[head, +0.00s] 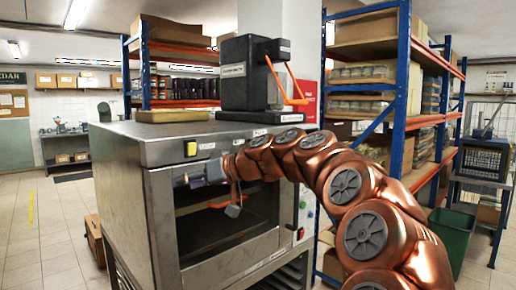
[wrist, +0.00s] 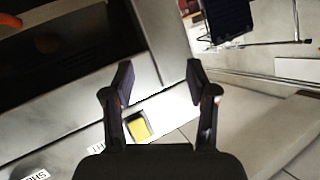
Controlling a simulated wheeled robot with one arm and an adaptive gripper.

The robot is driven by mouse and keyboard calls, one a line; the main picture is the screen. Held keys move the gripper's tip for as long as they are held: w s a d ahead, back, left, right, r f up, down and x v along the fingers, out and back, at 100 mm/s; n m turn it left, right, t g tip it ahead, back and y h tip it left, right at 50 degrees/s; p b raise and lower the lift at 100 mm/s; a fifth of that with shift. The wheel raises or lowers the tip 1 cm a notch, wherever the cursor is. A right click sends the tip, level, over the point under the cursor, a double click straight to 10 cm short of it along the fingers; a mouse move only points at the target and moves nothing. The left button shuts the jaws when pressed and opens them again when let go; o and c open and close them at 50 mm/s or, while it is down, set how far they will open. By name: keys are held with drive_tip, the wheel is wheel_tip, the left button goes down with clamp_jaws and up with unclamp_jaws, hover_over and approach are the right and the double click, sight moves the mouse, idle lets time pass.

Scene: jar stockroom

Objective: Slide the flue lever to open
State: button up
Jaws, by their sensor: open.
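The steel oven (head: 120,143) stands left of centre with a dark window in its front door. Along its upper front strip are a yellow switch (head: 190,148) and small white labels; one in the wrist view seems to read SHUT (wrist: 30,172). I cannot make out the flue lever; my arm covers the right part of that strip. My gripper (head: 180,181) is in front of the oven's upper left front, just below the yellow switch. In the wrist view my gripper (wrist: 158,78) is open with nothing between its fingers, and the yellow switch (wrist: 138,125) shows behind them.
A black device (head: 248,75) with an orange handle (head: 290,88) and a tan tray (head: 171,116) sit on the oven top. Blue and orange shelves (head: 403,90) stand right and behind. A green bin (head: 458,225) is at right. The floor (head: 40,235) at left is mostly clear.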

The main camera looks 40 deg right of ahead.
drive_tip(key=s+d+r+m+t+h, duration=0.1)
drive_tip(key=s+d+r+t+h, duration=0.1)
drive_tip(key=d, duration=0.7)
drive_tip(key=s+d+r+m+t+h, duration=0.1)
drive_tip(key=d+r+t+h, duration=0.1)
drive_tip(key=d, duration=0.7)
drive_tip(key=s+d+r+m+t+h, duration=0.1)
drive_tip(key=s+d+r+t+h, duration=0.15)
drive_tip(key=d, duration=0.55)
drive_tip(key=shift+g+y, duration=0.45)
drive_tip(key=shift+w+r+p, duration=0.15)
drive_tip(key=shift+w+p, duration=0.35)
drive_tip(key=shift+w, duration=3.55)
clamp_jaws()
